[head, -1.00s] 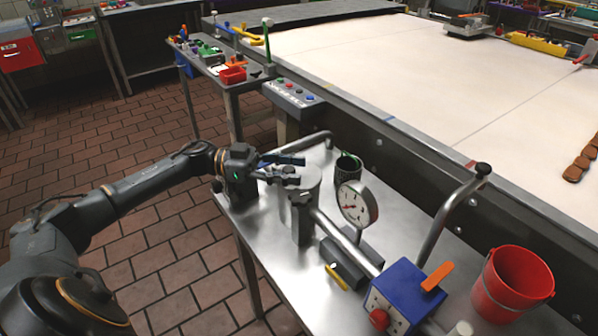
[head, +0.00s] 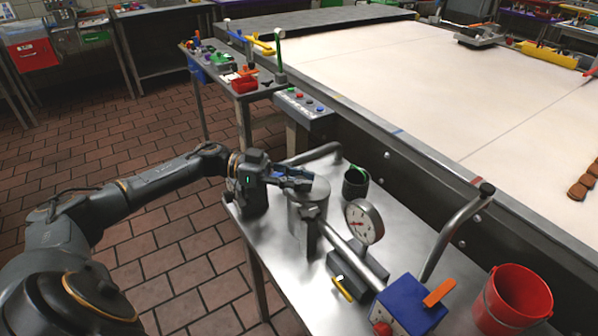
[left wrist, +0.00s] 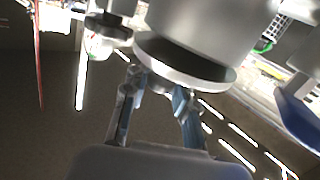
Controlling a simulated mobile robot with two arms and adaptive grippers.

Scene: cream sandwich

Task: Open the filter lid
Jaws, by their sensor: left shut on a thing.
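The filter is a silver metal cylinder (head: 300,218) standing on the steel table, with a flat round lid (head: 318,188) on top. My left gripper (head: 308,182) reaches in from the left at lid height and is shut on the lid's near edge. In the left wrist view the lid (left wrist: 210,75) shows as a pale disc against the cylinder body (left wrist: 205,25), with my left gripper's fingers (left wrist: 158,88) at its rim. The exact contact is partly hidden. The lid looks level on the cylinder. My right gripper is in neither view.
A pressure gauge (head: 364,222) and a pipe stand right of the filter. A dark cup (head: 355,184) is behind it. A blue box (head: 408,303) with an orange lever and a red bucket (head: 513,300) are at the right. The conveyor's side wall runs behind the table.

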